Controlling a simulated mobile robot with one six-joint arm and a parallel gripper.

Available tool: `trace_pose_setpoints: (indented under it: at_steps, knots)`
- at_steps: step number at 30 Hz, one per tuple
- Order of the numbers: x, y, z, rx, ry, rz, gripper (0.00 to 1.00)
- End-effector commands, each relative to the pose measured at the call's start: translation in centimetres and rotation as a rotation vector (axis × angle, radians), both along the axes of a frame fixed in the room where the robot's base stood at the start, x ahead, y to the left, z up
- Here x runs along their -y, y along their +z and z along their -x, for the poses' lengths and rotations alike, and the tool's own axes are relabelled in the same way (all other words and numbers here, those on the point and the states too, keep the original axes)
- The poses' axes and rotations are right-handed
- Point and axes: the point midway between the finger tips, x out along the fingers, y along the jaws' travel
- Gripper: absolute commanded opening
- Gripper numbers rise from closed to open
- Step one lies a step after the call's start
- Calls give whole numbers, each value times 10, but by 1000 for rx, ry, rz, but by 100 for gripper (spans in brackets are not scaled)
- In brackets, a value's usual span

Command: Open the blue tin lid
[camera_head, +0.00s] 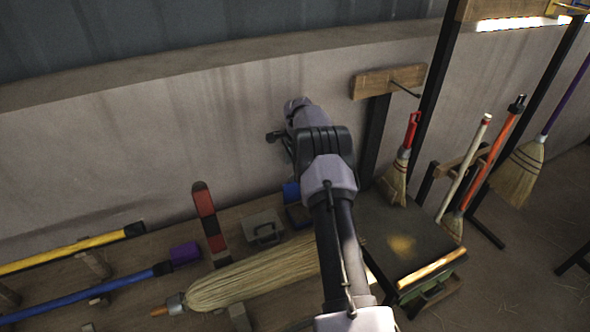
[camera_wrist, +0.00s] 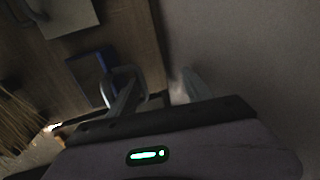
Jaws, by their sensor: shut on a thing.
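The blue tin (camera_head: 291,193) stands on the wooden bench beside the grey tin, partly hidden by my arm in the head view. My gripper is shut on what looks like this handle, though the grip is dark and partly hidden. I cannot tell whether the lid is raised off the tin. My fingertips are hidden in the head view.
A grey tin (camera_head: 263,229) with a handle sits left of the blue tin. A straw broom head (camera_head: 255,277) lies in front.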

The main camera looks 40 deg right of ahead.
Motion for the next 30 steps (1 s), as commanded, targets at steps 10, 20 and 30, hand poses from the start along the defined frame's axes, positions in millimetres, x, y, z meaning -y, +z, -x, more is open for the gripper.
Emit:
trace_pose_setpoints:
  at_steps: [10, 20, 30]
  knots:
    - [-7, -20, 2, -14, 6, -13, 32]
    - [-7, -10, 5, -13, 6, -12, 32]
    - [-9, 70, 22, 2, 4, -3, 32]
